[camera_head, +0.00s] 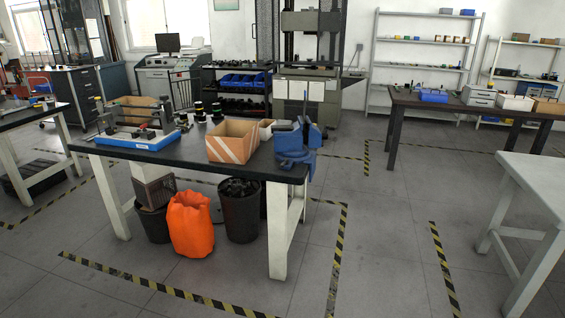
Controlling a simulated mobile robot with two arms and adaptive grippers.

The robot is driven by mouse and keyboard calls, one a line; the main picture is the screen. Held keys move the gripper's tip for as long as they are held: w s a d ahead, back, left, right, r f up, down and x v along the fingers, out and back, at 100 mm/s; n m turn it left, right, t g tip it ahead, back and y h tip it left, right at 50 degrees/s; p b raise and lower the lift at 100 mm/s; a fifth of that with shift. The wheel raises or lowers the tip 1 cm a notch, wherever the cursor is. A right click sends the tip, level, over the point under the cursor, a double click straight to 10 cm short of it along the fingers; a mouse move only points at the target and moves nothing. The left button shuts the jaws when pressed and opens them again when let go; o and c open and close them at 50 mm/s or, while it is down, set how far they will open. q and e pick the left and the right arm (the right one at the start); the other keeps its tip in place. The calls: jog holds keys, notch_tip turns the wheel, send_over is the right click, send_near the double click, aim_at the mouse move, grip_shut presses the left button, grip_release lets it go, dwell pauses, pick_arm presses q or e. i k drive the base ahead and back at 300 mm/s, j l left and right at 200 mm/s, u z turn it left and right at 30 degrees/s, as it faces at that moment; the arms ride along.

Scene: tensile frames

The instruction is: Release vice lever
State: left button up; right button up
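A blue bench vice (296,146) is fixed at the right front corner of a dark-topped workbench (185,155) with pale legs. Its jaws point up, and its body hangs partly over the table's edge. The vice is too small in view to make out its lever or how it is set. Neither of my grippers shows in the head view.
A cardboard box (231,141) stands left of the vice, and a blue tray (126,139) lies further left. Bins and an orange bag (190,224) stand under the bench. A white table (535,190) is at right. Floor (385,235) between is clear, with striped tape.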

aim_at(285, 161)
jog(key=i+l+u, duration=0.15)
jog(key=i, duration=0.35)
jog(key=i+l+u, duration=0.15)
jog(key=i, duration=0.4)
jog(key=i+l+u, duration=0.15)
jog(key=i, duration=0.35)
jog(key=i+l+u, duration=0.2)
jog(key=i+l, duration=0.25)
